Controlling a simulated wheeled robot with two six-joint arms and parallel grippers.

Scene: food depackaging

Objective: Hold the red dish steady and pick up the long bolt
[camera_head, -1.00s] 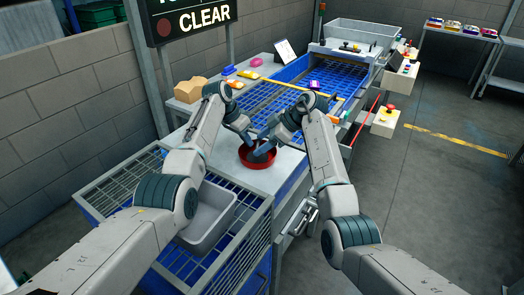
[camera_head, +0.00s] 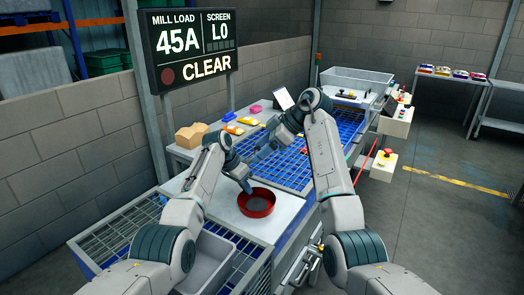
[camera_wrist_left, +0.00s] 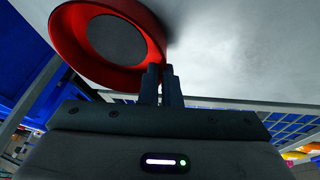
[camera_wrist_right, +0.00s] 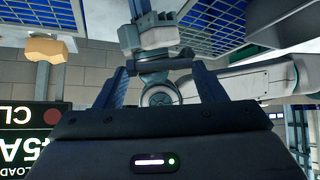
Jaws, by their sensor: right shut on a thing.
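The red dish (camera_head: 257,206) stands on the pale worktop, its grey floor looking bare. It also shows at the top of the left wrist view (camera_wrist_left: 68,35). My left gripper (camera_head: 249,189) is at the dish's rim; in the left wrist view its fingers (camera_wrist_left: 160,70) are close together on the rim. My right gripper (camera_head: 247,160) is above and behind the dish, clear of it. In the right wrist view its fingers (camera_wrist_right: 162,70) stand wide apart with a grey bar, the long bolt (camera_wrist_right: 160,66), spanning between the tips. The bolt is hard to make out in the head view.
A blue grated conveyor (camera_head: 345,135) runs behind the worktop. Colored packs (camera_head: 233,129) and a tan box (camera_head: 191,135) lie on the left ledge. A grey bin (camera_head: 210,262) sits in the front cage. A sign (camera_head: 190,45) stands at the back left.

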